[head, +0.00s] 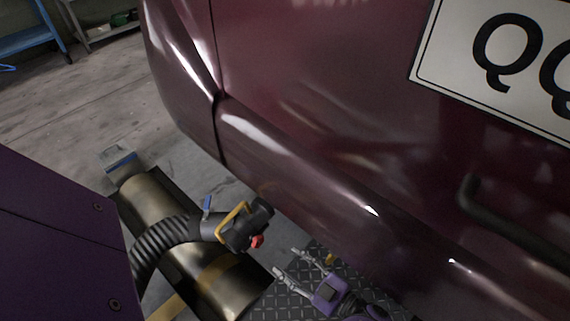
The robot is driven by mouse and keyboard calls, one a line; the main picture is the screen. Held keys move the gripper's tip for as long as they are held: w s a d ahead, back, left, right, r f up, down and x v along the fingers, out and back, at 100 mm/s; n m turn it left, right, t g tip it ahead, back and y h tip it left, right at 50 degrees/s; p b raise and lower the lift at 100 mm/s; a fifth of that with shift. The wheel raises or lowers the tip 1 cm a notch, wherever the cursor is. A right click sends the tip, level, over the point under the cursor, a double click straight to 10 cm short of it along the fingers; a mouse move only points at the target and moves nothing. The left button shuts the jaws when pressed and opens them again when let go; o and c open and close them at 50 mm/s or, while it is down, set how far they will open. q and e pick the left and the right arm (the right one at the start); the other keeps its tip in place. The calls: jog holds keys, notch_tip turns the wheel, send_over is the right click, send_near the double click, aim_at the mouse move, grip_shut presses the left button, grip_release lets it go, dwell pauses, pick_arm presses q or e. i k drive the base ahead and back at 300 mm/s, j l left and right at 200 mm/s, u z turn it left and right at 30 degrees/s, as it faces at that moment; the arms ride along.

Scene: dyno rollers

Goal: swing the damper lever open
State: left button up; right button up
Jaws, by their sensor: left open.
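A small blue lever (207,207), which looks like the damper lever, stands up from the grey collar (208,229) at the end of a black ribbed hose (163,245). A black nozzle (242,232) with a yellow bail and a red knob (257,241) continues from the collar, its mouth facing the car. My left gripper (285,262), purple with grey fingers, is open and empty at the bottom centre. Its fingertips point toward the nozzle, to the right of it and apart from it in the picture. My right gripper is not in view.
A dark red car (330,150) with a licence plate (505,60) and a dark tailpipe (510,228) fills the right side. A metal roller (150,200) lies under the hose, beside black tread plate (290,301). A blue bench (30,40) stands far back left.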

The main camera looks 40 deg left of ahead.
aim_at(208, 198)
jog(key=k, duration=1)
